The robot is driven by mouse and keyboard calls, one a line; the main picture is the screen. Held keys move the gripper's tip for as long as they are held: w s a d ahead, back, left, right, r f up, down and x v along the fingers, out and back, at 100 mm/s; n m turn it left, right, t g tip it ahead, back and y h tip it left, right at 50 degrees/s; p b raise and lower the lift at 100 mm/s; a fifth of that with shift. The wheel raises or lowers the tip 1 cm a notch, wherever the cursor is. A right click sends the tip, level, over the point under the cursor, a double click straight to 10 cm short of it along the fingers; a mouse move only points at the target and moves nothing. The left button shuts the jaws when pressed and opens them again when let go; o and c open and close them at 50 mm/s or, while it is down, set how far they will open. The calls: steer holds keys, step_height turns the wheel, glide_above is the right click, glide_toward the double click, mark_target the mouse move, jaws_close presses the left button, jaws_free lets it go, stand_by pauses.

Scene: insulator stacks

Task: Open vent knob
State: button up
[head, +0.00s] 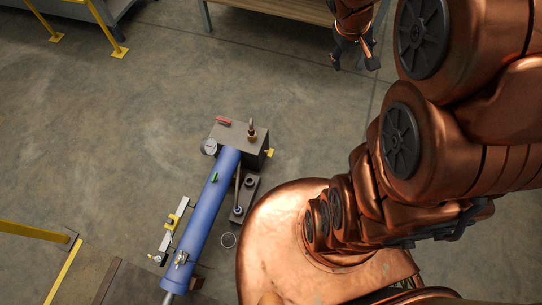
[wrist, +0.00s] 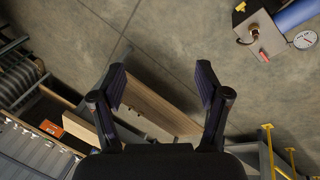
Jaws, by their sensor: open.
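A blue cylinder (head: 208,210) lies slanted on the floor in the head view, with a dark block (head: 228,143) at its upper end. The block carries a red handle (head: 223,121), a brass fitting (head: 251,134) with an upright stem and a small yellow part (head: 269,153). A green handle (head: 214,177) sits on the cylinder. I cannot tell which part is the vent knob. My gripper (head: 354,55) is open and empty, well up and right of the block. In the wrist view my gripper (wrist: 161,82) points away from the block (wrist: 262,30), which shows at the top right.
A round gauge (head: 210,147) sits beside the block. A wooden-topped bench (head: 275,9) stands at the top of the head view. Yellow rails (head: 35,231) stand at the left. In the wrist view, shelving (wrist: 35,140) fills the lower left.

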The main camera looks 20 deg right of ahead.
steer(key=w+d+f+n+t+b, duration=0.15)
steer(key=w+d+f+b, duration=0.35)
steer(key=f, duration=0.5)
steer(key=w+d+f+n+t+b, duration=0.1)
steer(key=w+d+f+n+b, duration=0.2)
steer(key=w+f, duration=0.6)
steer(key=w+d+f+n+t+b, duration=0.15)
steer(key=w+d+f+b, duration=0.3)
steer(key=f, duration=0.55)
steer(key=n+t+y+b, duration=0.4)
steer(key=t+y+b, duration=0.1)
steer(key=y+b, duration=1.45)
glide_toward(271, 152)
steer(key=a+h+b, duration=0.1)
steer(key=a, duration=0.1)
steer(key=shift+w+d+r+b+x, duration=0.1)
steer(key=shift+b+x, duration=0.15)
steer(key=shift+x, duration=1.1)
steer(key=shift+w+d+r+b+x, duration=0.1)
steer(key=shift+b+x, duration=0.15)
steer(key=shift+x, duration=1.1)
steer(key=shift+w+r+b+x, duration=0.1)
steer(key=shift+b+x, duration=0.15)
steer(key=shift+x, duration=1.1)
